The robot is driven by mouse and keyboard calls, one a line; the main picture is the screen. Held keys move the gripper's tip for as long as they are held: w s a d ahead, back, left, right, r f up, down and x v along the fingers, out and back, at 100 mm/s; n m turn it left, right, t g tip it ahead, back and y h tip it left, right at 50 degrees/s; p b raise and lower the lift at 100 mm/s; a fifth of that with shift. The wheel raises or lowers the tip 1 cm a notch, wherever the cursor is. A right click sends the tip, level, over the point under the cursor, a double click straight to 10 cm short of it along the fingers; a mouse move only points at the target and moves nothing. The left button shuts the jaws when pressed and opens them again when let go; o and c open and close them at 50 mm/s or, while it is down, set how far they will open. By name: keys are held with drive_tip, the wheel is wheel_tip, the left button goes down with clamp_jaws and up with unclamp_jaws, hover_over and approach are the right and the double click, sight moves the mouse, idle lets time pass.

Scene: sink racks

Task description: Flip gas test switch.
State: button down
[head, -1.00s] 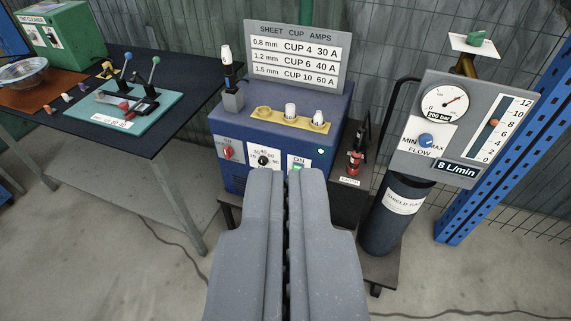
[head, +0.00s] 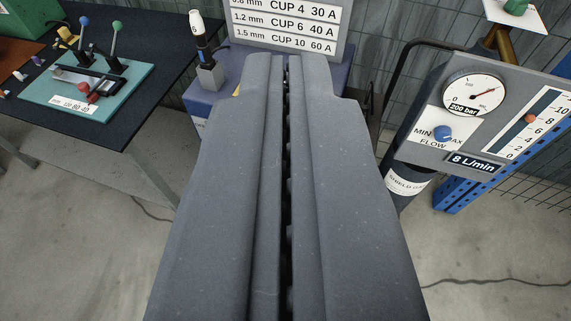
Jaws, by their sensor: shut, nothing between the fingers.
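My gripper (head: 288,62) is shut and empty, and fills the middle of the head view. Its two grey fingers point away from me, with their tips just below the amps chart. Behind them is the blue welding machine (head: 361,85); only parts of its left and right sides show. Its front panel, with the switches and dial seen a second ago, is almost wholly hidden by the fingers. I cannot see a gas test switch or tell whether the fingers touch the panel.
The sheet, cup and amps chart (head: 284,28) stands behind the machine. A torch (head: 200,38) stands upright at its left. On the right are the gas bottle (head: 398,190) and flow panel (head: 425,150). A dark workbench (head: 140,105) holds a teal jig board (head: 125,95).

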drive_tip(key=w+a+f+m+b, duration=0.1)
drive_tip(key=w+a+f+m, duration=0.15)
drive_tip(key=w+f, duration=0.6)
drive_tip(key=w+a+f+m+y, duration=0.15)
drive_tip(key=w+f+m, duration=0.25)
drive_tip(key=w+f, duration=0.45)
drive_tip(key=w+a+f+m+b, duration=0.1)
drive_tip(key=w+a+f+m, duration=0.25)
drive_tip(key=w+f, duration=0.45)
drive_tip(key=d+f+m+h+b, duration=0.1)
drive_tip(key=f+m+h, duration=0.2)
drive_tip(key=f, duration=1.6)
drive_tip(key=d+f+m+h+b, duration=0.1)
drive_tip(key=f+m, duration=0.7)
drive_tip(key=f, duration=1)
drive_tip(key=shift+w+d+f+m+h, duration=0.15)
drive_tip(key=shift+d+f+m+h, duration=0.2)
drive_tip(key=shift+d+h, duration=0.65)
drive_tip(key=shift+a+h, duration=0.25)
drive_tip(key=shift+a, duration=0.05)
drive_tip(key=b+x, duration=0.3)
drive_tip(key=x, duration=1.1)
